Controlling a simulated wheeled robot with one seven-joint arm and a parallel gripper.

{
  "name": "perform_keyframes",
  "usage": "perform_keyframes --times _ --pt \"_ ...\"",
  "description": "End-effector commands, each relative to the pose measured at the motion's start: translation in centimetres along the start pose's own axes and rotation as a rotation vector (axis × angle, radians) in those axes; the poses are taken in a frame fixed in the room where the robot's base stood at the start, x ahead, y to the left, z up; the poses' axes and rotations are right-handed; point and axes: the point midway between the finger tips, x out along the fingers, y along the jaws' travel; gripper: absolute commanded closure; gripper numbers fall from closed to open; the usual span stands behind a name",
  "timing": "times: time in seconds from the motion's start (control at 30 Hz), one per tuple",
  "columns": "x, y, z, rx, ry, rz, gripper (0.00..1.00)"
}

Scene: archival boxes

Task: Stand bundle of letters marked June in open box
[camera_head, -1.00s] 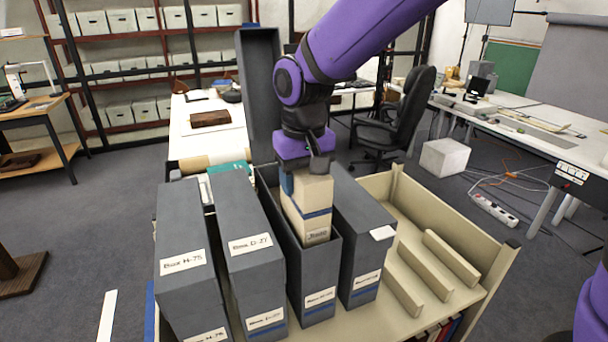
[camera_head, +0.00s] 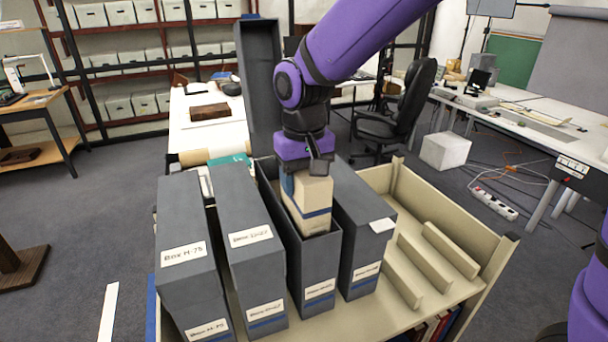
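The bundle of letters (camera_head: 310,205) is a cream block with a blue band, upright and partly inside the open box (camera_head: 318,270). The box is dark grey, with its tall lid (camera_head: 262,90) standing up at the back. The bundle's lower part is hidden by the box walls, and no mark on it is legible now. My gripper (camera_head: 308,168) is at the bundle's top, with a finger showing on its near side. It appears closed on the bundle, though the far finger is mostly hidden.
Closed grey boxes stand left (camera_head: 185,265) and right (camera_head: 362,235) of the open one. The cream cart (camera_head: 455,225) has empty slots with low dividers (camera_head: 450,250) at right. A white table (camera_head: 215,135) stands behind.

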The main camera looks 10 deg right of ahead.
Motion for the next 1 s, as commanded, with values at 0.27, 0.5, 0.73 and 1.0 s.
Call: perform_keyframes --times 0.27,0.5,0.73,1.0 --pt "0.8 0.0 0.0 0.0 0.001 0.0 1.0" --pt "1.5 0.0 0.0 0.0 0.0 0.0 1.0" --pt "2.1 0.0 0.0 0.0 0.001 0.0 1.0" --pt "2.9 0.0 0.0 0.0 0.0 0.0 1.0"
